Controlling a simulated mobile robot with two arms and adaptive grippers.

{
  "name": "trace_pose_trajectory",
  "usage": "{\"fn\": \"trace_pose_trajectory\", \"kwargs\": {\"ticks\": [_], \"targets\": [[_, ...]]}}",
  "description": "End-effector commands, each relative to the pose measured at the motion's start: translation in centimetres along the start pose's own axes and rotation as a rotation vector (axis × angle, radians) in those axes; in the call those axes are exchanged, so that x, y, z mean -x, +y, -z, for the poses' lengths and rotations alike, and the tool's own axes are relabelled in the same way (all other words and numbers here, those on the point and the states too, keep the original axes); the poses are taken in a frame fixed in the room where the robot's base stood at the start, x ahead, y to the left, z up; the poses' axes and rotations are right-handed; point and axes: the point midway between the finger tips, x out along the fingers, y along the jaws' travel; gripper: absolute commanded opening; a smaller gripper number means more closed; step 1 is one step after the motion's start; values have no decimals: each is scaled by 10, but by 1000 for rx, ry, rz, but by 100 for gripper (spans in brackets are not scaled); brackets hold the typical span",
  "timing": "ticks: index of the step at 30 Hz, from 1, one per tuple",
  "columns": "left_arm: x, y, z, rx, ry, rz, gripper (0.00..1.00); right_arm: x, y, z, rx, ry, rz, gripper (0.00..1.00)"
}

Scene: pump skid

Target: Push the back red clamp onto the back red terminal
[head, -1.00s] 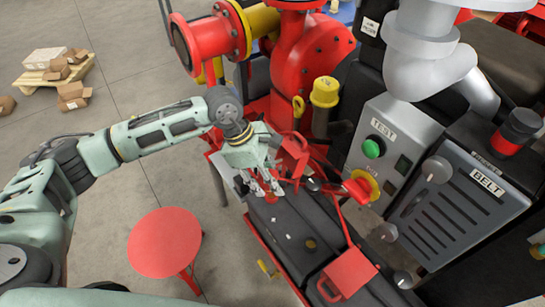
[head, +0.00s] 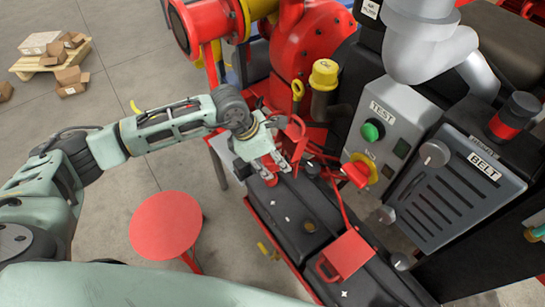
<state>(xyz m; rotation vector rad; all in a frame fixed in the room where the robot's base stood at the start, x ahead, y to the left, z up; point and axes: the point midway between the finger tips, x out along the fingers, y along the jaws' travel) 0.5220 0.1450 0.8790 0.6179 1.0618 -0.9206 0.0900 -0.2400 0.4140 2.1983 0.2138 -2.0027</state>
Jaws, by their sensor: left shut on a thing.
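The back red clamp (head: 297,131) is at the back end of the black batteries, with a red cable running from it. My left gripper (head: 279,162) is at the near left side of this clamp, shut on it, with its fingers pointing down toward the battery top. The back red terminal cannot be made out; the clamp and gripper cover that area. I cannot tell whether the clamp touches it. My right gripper is not in view.
A grey test box (head: 385,125) and belt panel (head: 455,185) stand close on the right. A red stool (head: 165,223) is at the left. Red pump casing (head: 310,45) rises behind.

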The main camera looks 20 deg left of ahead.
Motion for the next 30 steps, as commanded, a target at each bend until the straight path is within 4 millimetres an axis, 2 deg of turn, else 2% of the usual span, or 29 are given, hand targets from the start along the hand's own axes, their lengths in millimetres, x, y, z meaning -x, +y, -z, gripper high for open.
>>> {"fn": "trace_pose_trajectory", "kwargs": {"ticks": [5,13,30], "targets": [[-20,0,8,1,0,1,0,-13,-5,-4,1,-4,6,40],[-15,0,6,0,-1,0,0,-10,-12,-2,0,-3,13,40],[-15,0,6,0,-1,0,0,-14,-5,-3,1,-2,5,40]]}}
